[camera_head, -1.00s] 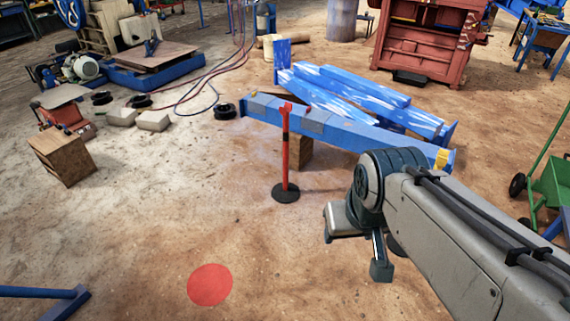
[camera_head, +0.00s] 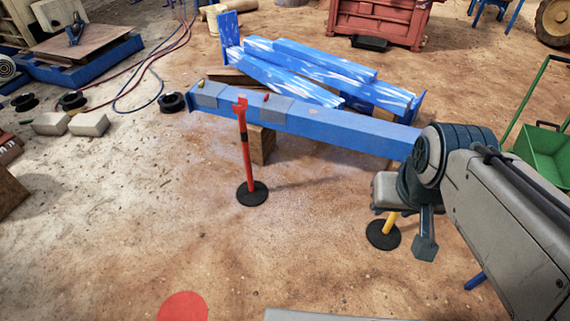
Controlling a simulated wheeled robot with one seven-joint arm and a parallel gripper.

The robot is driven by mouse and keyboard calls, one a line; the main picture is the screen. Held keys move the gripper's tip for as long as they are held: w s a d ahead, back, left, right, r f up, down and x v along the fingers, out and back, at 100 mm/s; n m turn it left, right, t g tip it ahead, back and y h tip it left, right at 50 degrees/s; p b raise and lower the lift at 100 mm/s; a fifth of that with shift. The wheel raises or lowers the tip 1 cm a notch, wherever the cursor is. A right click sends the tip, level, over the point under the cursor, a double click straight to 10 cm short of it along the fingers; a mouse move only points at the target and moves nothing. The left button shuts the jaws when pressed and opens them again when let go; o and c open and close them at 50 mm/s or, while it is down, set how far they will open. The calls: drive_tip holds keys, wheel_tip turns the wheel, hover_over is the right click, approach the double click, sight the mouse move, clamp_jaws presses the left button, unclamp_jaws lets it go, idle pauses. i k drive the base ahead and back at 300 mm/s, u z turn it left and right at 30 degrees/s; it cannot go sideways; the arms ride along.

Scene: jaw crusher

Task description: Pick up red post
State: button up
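The red post (camera_head: 246,150) stands upright on a round black base on the dirt floor, left of the picture's middle. It has a dark band near its top and stands in front of a long blue beam (camera_head: 330,128). My gripper (camera_head: 424,244) is at the end of my grey arm on the right, well to the right of the red post and apart from it. Its fingers do not show clearly, so I cannot tell if it is open or shut.
A yellow post (camera_head: 390,222) on a black base stands partly hidden behind my arm. A wooden block (camera_head: 262,145) is under the blue beam. A red disc (camera_head: 183,307) lies on the floor at the bottom.

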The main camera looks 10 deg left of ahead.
sight(252, 192)
drive_tip(key=z, duration=0.2)
drive_tip(key=i, duration=1.55)
drive_tip(key=u, duration=0.7)
drive_tip(key=i, duration=1.15)
drive_tip(key=u, duration=1.4)
drive_tip(key=i, duration=0.4)
drive_tip(key=u, duration=0.25)
